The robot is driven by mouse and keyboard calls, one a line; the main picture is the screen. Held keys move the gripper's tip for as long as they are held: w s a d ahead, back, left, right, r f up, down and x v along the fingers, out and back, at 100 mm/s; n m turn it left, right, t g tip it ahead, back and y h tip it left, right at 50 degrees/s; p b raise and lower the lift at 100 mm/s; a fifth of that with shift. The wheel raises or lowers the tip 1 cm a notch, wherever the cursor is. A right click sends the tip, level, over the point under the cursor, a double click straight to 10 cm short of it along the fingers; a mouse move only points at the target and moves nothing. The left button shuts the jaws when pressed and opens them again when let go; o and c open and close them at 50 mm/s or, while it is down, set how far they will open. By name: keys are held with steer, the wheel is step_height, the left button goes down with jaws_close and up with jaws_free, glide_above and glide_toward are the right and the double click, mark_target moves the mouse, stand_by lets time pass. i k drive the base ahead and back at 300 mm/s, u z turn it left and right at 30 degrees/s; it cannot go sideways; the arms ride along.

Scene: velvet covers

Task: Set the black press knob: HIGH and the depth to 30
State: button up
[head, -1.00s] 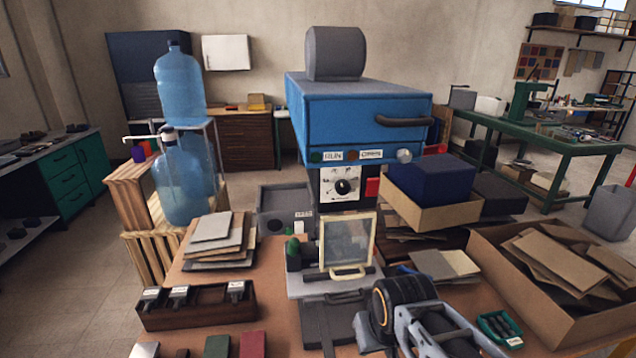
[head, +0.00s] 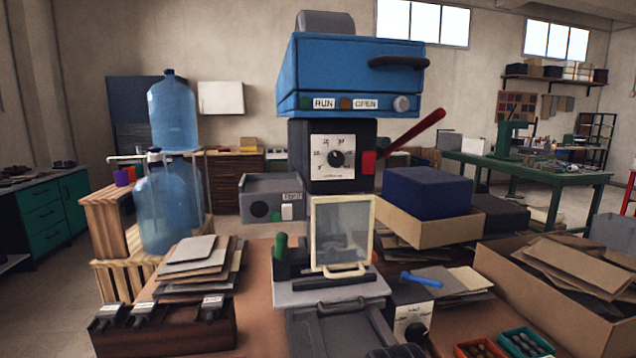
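The blue press (head: 350,72) stands in the middle with its black front block (head: 300,165). On that block is a white numbered dial with a black knob (head: 336,158); its pointer is too small to read surely, and 30 appears at the upper right of the scale. A second black knob (head: 413,332) sits on a white-faced dial on a dark box at lower right, beside the press base; its labels are too small to read. My gripper is not in view; only a dark part of my arm shows at the bottom edge.
A red lever (head: 413,139) sticks out right of the dial. A clear framed guard (head: 341,234) stands below it. A green-handled lever (head: 281,250) and grey switch box (head: 272,198) are to the left. A blue-handled tool (head: 421,279) lies above the second knob. Cardboard boxes (head: 558,312) crowd the right.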

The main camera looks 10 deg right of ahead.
mark_target(335, 158)
steer(key=k, duration=1)
steer(key=u, duration=1.4)
steer(key=i, duration=1)
steer(key=z, duration=1.15)
